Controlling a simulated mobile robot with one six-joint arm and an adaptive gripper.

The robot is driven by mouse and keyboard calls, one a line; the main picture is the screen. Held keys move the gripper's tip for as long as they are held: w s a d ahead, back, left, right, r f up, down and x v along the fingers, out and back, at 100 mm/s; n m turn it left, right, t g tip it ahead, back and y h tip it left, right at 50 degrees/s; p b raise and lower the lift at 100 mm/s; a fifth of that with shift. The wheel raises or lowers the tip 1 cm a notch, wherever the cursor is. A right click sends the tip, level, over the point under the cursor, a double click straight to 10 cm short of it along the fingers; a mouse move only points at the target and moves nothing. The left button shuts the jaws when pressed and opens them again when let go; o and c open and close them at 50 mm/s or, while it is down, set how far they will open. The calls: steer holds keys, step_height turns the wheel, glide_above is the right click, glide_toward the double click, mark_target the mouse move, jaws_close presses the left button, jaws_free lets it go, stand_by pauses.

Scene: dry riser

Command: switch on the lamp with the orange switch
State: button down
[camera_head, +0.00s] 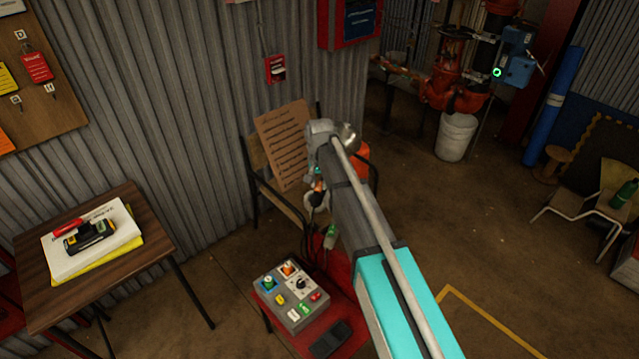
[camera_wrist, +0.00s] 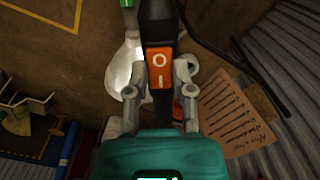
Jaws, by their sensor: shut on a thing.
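The orange switch (camera_wrist: 160,68) is a rocker marked with a circle and a bar, set in a black body (camera_wrist: 158,28) in the wrist view. My gripper (camera_wrist: 159,82) has one grey finger on each side of this body and is shut on it. In the head view my gripper (camera_head: 318,192) is at the end of my arm, in front of a chair, with a small orange patch beside it. The rest of the lamp is unclear; a pale rounded shape (camera_wrist: 124,66) shows beside the black body. I see no clear glow from it.
A chair (camera_head: 262,178) holding a brown printed board (camera_head: 284,143) stands by the corrugated wall. A grey control box (camera_head: 291,294) sits on a red surface below my arm. A wooden table (camera_head: 36,290) stands left. A dark cable (camera_wrist: 225,45) runs close by.

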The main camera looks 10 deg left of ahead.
steer(key=g, duration=0.1)
steer(key=w+g+b, duration=0.1)
steer(key=g, duration=0.1)
steer(key=shift+f, duration=0.15)
steer(key=shift+s+g+b, duration=0.15)
steer(key=shift+g+b, duration=0.15)
steer(key=shift+g, duration=0.4)
steer(key=shift+c, duration=2.4)
jaws_free()
steer(key=shift+s+t, duration=0.1)
steer(key=shift+t, duration=0.2)
